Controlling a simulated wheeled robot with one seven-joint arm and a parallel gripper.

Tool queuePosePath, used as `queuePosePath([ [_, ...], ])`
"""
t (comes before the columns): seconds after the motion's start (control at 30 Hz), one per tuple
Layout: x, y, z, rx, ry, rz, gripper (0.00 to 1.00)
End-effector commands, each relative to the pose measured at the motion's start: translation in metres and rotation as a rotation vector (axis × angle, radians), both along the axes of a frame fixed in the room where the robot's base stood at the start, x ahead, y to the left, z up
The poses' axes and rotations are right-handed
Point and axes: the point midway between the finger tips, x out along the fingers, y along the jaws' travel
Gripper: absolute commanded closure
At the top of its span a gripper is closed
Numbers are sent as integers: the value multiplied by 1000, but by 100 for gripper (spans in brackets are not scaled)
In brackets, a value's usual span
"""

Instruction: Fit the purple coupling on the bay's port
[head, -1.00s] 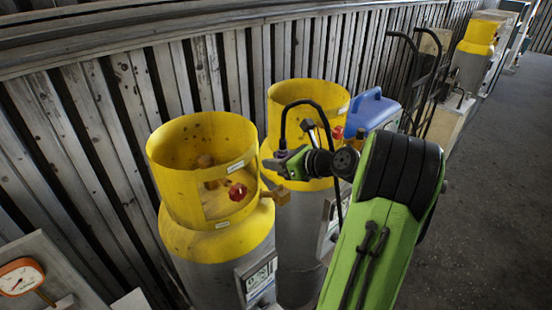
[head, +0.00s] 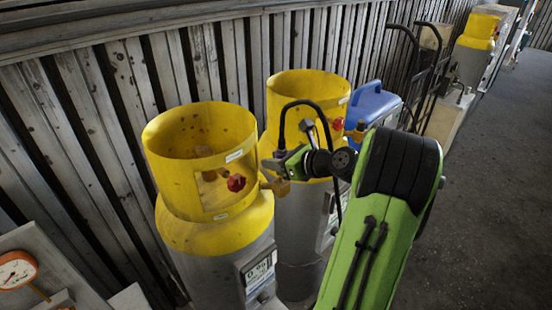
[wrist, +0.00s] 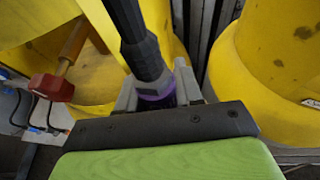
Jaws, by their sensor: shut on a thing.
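My gripper (head: 274,165) is beside the right rim of the front yellow-collared cylinder (head: 200,160). In the wrist view my gripper (wrist: 157,92) is shut on the purple coupling (wrist: 157,97), with its pale jaws on both sides. A thick black hose (wrist: 140,40) runs up from the coupling. In the head view the coupling is too small to make out. A brass fitting (head: 279,187) sticks out at the front cylinder's right side, just below my gripper; it may be the port. Whether coupling and fitting touch cannot be told.
A red valve knob (head: 236,183) sits in the front collar's opening. A second yellow-collared cylinder (head: 305,88) stands close behind. A blue case (head: 372,104) and a hand truck (head: 425,70) are further back. A gauge (head: 16,269) is at lower left. Floor at right is clear.

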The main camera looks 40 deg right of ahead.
Motion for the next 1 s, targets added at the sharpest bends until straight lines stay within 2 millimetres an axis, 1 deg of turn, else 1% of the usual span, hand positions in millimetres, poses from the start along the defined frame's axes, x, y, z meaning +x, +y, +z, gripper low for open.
queuePosePath([
  [0.27,0,0,-2,0,-1,0,100],
  [1.0,0,0,-20,0,0,0,100],
])
